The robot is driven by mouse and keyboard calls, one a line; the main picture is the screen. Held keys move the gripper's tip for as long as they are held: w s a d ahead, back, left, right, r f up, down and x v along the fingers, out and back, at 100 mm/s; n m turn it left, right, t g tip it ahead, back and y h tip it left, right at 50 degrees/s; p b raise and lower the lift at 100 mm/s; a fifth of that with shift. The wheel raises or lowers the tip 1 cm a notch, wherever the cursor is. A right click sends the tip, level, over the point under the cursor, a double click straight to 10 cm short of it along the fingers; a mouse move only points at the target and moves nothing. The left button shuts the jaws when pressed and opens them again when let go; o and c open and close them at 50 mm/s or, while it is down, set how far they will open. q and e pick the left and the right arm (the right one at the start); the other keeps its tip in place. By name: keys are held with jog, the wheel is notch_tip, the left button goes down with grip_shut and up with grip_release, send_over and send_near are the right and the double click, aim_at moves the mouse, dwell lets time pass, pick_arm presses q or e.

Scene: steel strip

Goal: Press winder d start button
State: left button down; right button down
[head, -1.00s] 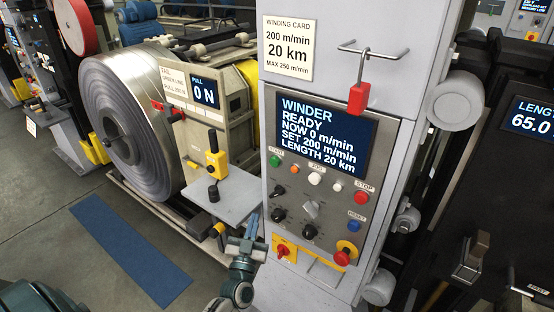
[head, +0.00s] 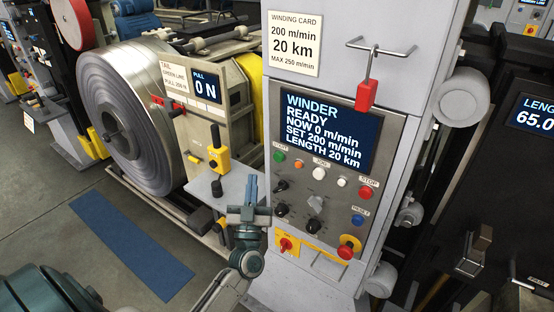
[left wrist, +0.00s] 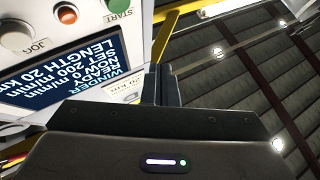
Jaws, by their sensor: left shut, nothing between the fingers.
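The winder panel (head: 268,200) carries a green start button (head: 279,156) at its upper left, under the label START. It also shows in the left wrist view as a green button (left wrist: 117,5) at the top edge, beside an orange one (left wrist: 66,13). The winder screen (head: 326,129) reads READY, NOW 0 m/min, SET 200 m/min, LENGTH 20 km. My left gripper (head: 251,183) is shut and empty, pointing up, to the lower left of the start button and apart from it. In the left wrist view its fingers (left wrist: 161,82) are together. My right gripper is not in view.
A red stop button (head: 365,193), a blue reset button (head: 357,219) and a red emergency knob (head: 345,252) share the panel. A grey shelf (head: 235,188) with a yellow-handled lever (head: 217,156) stands left, near a steel coil (head: 130,120).

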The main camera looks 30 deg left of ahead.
aim_at(278, 157)
pick_arm(q)
jog(key=w+b, duration=0.2)
jog(key=w, duration=0.6)
jog(key=shift+d, duration=0.35)
jog(key=shift+w, duration=0.1)
dwell(1.6)
jog(key=shift+w, duration=0.3)
